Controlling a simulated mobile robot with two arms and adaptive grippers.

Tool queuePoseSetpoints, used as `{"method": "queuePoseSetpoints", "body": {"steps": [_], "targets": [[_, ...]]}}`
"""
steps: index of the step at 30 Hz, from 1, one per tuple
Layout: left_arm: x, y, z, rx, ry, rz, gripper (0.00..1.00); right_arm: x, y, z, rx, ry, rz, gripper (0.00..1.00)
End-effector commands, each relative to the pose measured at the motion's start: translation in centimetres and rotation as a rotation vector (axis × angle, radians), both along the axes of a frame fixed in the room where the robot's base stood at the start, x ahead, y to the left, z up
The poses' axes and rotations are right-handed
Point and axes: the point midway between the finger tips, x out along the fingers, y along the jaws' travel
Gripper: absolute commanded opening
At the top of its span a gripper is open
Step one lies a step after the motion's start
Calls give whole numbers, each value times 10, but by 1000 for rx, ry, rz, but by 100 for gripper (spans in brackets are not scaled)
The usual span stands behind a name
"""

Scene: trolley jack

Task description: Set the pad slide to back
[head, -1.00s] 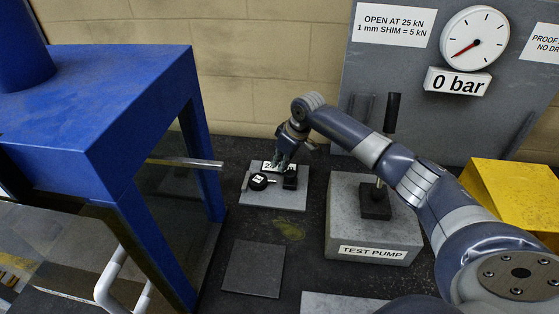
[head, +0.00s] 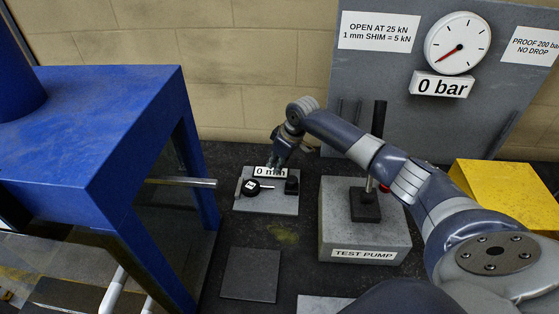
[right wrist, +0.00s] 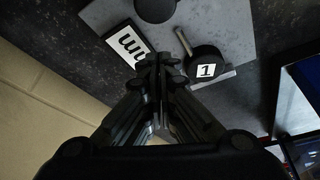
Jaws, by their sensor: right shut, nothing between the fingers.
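A small grey plate (head: 265,205) on the bench carries a black round dial marked 1 (head: 251,187), a black block (head: 292,187) at its right and a white label reading 0 mm (head: 268,172). I cannot tell for sure which part is the pad slide. My right gripper (head: 276,162) is shut and empty, just behind and above the label. In the right wrist view its fingertips (right wrist: 161,72) are together beside the label (right wrist: 127,44), with the dial (right wrist: 206,64) and its thin rod to the right. My left gripper is out of view.
A blue press frame (head: 110,140) stands at the left, with a metal bar (head: 180,182) sticking out toward the plate. The test pump (head: 365,225) stands to the right under my right arm. A dark flat square (head: 250,274) lies in front.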

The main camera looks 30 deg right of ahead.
Motion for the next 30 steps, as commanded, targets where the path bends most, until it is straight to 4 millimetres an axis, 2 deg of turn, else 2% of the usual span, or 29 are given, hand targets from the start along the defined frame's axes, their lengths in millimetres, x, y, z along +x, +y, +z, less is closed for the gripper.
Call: {"method": "queuePoseSetpoints", "body": {"steps": [1, 3, 10, 13, 15, 18, 21, 25, 30], "targets": [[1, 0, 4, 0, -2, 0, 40, 0, 1, 8, 1, -3, -2, 0], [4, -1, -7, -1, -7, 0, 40, -6, -3, 21, -2, -6, 0, 0], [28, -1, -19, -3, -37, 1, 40, -21, -10, 67, 0, -6, -1, 0], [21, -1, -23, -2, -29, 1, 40, -26, -11, 81, 0, -4, -1, 0], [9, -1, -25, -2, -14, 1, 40, -28, -12, 88, 1, -4, -1, 0], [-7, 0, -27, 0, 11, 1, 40, -30, -13, 93, 1, -1, -1, 0], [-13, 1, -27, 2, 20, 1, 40, -31, -13, 95, 1, -1, -1, 0], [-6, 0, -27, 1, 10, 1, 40, -31, -13, 96, 1, -1, -1, 0], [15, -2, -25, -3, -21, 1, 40, -31, -13, 95, 1, -1, -1, 0]]}}
